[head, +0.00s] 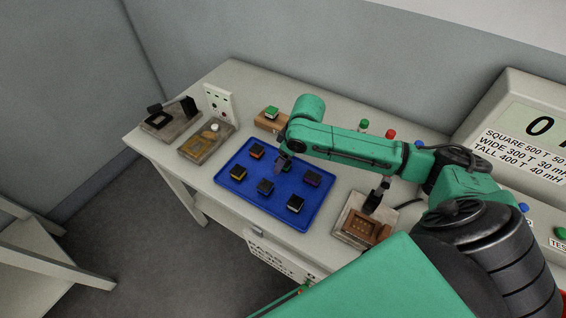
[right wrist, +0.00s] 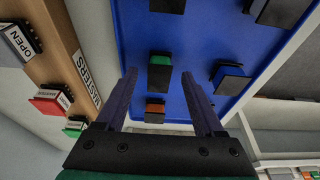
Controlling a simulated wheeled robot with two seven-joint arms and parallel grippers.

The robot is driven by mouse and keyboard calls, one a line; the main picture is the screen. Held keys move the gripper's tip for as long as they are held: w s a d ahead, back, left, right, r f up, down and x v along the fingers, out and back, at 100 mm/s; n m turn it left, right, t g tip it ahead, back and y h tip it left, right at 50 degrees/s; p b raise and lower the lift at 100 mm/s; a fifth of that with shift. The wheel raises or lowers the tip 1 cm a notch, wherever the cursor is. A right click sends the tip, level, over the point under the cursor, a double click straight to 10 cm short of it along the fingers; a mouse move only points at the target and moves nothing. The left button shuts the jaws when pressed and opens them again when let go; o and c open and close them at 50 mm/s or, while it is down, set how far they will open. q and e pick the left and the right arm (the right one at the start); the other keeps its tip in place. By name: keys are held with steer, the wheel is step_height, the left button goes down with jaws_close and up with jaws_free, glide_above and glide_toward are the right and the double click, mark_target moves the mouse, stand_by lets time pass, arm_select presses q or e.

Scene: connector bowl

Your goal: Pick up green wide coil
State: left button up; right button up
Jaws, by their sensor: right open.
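The green coil (head: 287,168), a dark block with a green top, sits on the blue tray (head: 235,196), mostly hidden behind my right gripper in the head view. In the right wrist view the green coil (right wrist: 159,73) lies ahead of and between the two spread fingers, not visibly touched. My right gripper (head: 281,160) is open and empty, above the tray; it also shows in the right wrist view (right wrist: 162,92). Whether the coil is the wide type is hard to tell. My left gripper is not in view.
Several dark coils with other tops share the tray, including an orange one (right wrist: 155,106) close to the green one and a purple one (head: 312,177). A wooden block with a green top (head: 271,114) stands behind the tray. A wooden fixture (head: 360,225) is at its right.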

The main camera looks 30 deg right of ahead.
steer(key=shift+w, duration=0.1)
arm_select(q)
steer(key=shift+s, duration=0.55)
arm_select(e)
jaws_close()
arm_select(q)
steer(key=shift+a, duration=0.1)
